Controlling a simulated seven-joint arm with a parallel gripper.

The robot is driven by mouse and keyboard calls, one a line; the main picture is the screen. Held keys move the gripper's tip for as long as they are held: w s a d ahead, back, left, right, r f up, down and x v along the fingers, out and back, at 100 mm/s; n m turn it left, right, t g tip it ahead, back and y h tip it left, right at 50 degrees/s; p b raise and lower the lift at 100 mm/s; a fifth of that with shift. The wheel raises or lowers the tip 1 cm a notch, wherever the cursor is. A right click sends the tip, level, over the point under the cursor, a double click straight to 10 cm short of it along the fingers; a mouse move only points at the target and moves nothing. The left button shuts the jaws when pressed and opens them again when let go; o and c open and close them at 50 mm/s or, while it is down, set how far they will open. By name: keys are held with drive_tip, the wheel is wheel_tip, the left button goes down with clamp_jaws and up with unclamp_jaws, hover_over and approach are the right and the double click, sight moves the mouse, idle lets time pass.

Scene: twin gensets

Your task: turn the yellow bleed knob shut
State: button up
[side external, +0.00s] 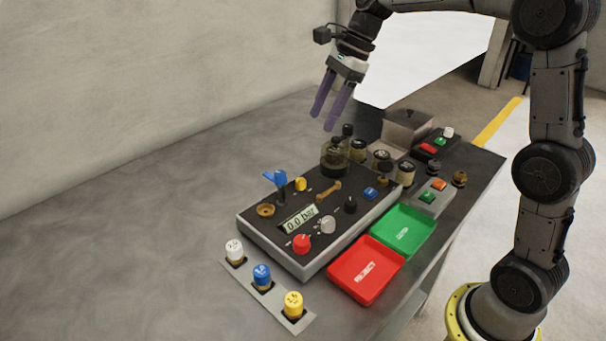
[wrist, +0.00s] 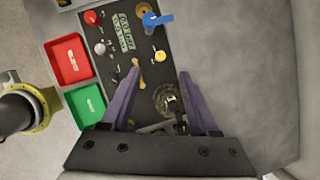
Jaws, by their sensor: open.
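The small yellow knob (side external: 301,184) sits on the dark top of the control panel (side external: 262,229), right of the blue lever. In the wrist view the yellow knob (wrist: 160,56) shows just beyond and between my fingertips. My gripper (side external: 323,121) is open and empty, high above the back of the panel and apart from the knob. In the wrist view its two purple fingers (wrist: 159,72) are spread wide over the panel. The knob's turn position is too small to tell.
A blue lever (side external: 275,178) stands close beside the knob. A dark glass bowl-like fitting (side external: 335,158) rises behind it. A red tray (side external: 364,270) and green tray (side external: 403,232) lie at the right. White, blue and yellow capped pieces stand in front. The table's left is clear.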

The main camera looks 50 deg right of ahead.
sight(301, 180)
drive_tip(key=shift+g, duration=0.3)
drive_tip(key=x, duration=0.5)
drive_tip(key=d+x, duration=0.1)
drive_tip(key=x, duration=0.4)
drive_tip(key=d+x, duration=0.1)
drive_tip(key=x, duration=0.5)
drive_tip(key=shift+w+f, duration=0.3)
drive_tip(key=shift+f, duration=0.05)
clamp_jaws()
